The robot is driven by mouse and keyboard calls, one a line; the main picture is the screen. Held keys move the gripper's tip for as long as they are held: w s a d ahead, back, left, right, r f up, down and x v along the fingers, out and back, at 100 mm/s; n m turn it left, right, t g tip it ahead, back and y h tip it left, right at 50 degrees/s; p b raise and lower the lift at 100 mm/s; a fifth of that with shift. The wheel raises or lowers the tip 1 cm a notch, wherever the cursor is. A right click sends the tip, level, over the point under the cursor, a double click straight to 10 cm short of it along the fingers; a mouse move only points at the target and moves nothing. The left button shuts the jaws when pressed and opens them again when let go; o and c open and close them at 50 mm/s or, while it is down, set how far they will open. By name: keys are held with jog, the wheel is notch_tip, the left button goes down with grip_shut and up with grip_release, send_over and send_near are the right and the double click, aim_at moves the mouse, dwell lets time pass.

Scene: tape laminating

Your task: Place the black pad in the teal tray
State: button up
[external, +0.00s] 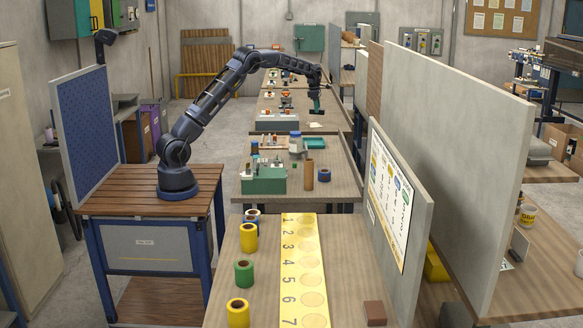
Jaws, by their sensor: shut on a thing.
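My gripper (316,103) is at the end of the outstretched arm, over the right part of the far worktable. It is shut on a small dark piece, which looks like the black pad (316,112), hanging just below the fingers. The piece is very small here, and I cannot tell its exact outline or whether it touches the table. A green-teal box (264,181) stands on the middle table, nearer the camera and left of the gripper, with small parts on top.
A grey box (277,123) stands left of the gripper. Yellow and green tape rolls (244,272) and a numbered yellow strip (303,270) are on the near table. Partition panels (400,215) line the right.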

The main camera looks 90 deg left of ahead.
jog(key=s+a+n, duration=0.2)
jog(key=a+n, duration=0.1)
jog(key=a, duration=0.2)
jog(key=f, duration=2)
jog(key=shift+w+d, duration=0.15)
jog(key=shift+d, duration=0.1)
jog(key=o, duration=0.9)
jog(key=shift+o, duration=0.2)
notch_tip(320, 180, up, 12)
jog(key=s, duration=0.1)
jog(key=shift+s, duration=0.4)
